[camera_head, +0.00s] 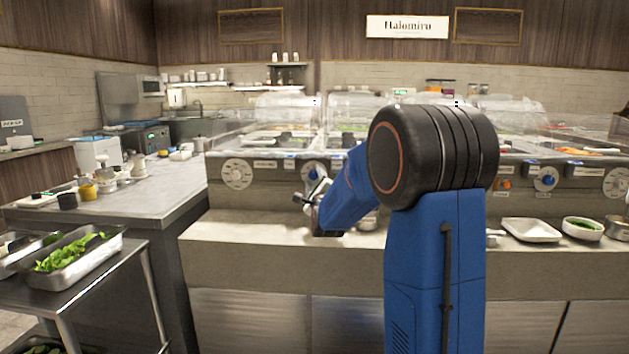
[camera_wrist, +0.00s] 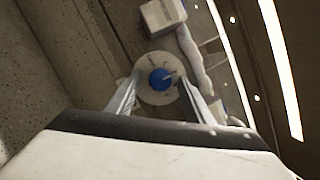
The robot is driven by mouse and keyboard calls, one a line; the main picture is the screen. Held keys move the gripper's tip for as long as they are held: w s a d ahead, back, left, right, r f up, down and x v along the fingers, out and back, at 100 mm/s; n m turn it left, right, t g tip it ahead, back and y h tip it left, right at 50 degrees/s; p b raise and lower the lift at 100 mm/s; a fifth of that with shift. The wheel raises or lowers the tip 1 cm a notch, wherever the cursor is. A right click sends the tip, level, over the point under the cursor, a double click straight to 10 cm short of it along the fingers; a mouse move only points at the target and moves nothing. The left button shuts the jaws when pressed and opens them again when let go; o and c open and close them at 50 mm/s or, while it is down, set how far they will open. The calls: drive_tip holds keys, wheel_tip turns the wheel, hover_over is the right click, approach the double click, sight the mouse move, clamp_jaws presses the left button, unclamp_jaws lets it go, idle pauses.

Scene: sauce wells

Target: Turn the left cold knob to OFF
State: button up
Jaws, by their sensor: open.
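The left cold knob is blue on a round white dial plate. In the wrist view the blue knob (camera_wrist: 159,79) lies between the tips of my open gripper (camera_wrist: 160,85), with one finger on each side. Space shows between the fingers and the knob, and I cannot tell how far the tips are from the panel. A small pale mark on the knob points right. The dial lettering is too small to read.
A large white dial (camera_head: 238,174) is left of the knob on the panel. Another blue knob (camera_head: 546,179) and an orange control (camera_head: 505,184) are further right. A ledge (camera_head: 255,228) runs below the panel, mostly clear at left. A white tray (camera_head: 530,230) sits on it at right.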

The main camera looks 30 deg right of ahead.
drive_tip(key=c, duration=1)
drive_tip(key=shift+c, duration=0.2)
drive_tip(key=shift+n, duration=0.5)
drive_tip(key=n+y, duration=0.1)
drive_tip(key=n, duration=0.3)
drive_tip(key=shift+d+r+g+y, duration=0.1)
drive_tip(key=shift+r+g+y, duration=0.05)
drive_tip(key=shift+g+y, duration=0.2)
drive_tip(key=n+g, duration=0.1)
drive_tip(key=n, duration=0.3)
drive_tip(key=shift+r+n+y, duration=0.15)
drive_tip(key=shift+n+y, duration=0.2)
drive_tip(key=shift+n, duration=0.05)
drive_tip(key=n+g, duration=0.1)
drive_tip(key=n, duration=0.3)
drive_tip(key=shift+r+g, duration=0.15)
drive_tip(key=shift+g, duration=0.2)
drive_tip(key=shift+n+g, duration=0.5)
drive_tip(key=shift+n, duration=0.6)
drive_tip(key=shift+n+g, duration=0.3)
drive_tip(key=shift+n, duration=0.4)
